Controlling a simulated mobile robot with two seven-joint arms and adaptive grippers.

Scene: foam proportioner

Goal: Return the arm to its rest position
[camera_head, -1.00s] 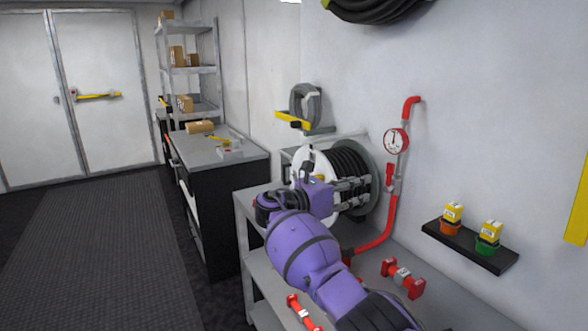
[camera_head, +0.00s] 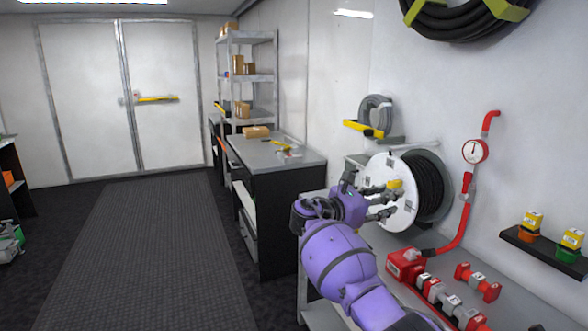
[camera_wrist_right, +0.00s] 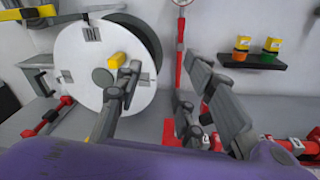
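My right arm, purple, reaches in from the bottom of the head view. Its gripper (camera_head: 384,202) is in front of the white face of the hose reel (camera_head: 388,215). In the right wrist view the gripper's two dark fingers (camera_wrist_right: 170,95) are spread wide apart with nothing between them. The reel, with a yellow handle (camera_wrist_right: 118,60), stands behind the left finger; I cannot tell whether they touch. My left gripper is not in view.
A grey bench (camera_head: 490,290) holds red pipe fittings (camera_head: 440,295). A red pipe with a gauge (camera_head: 475,151) runs up the wall. A small shelf (camera_head: 545,252) carries yellow-capped bottles. A black cabinet (camera_head: 280,215) stands farther back. The floor mat (camera_head: 150,250) at left is clear.

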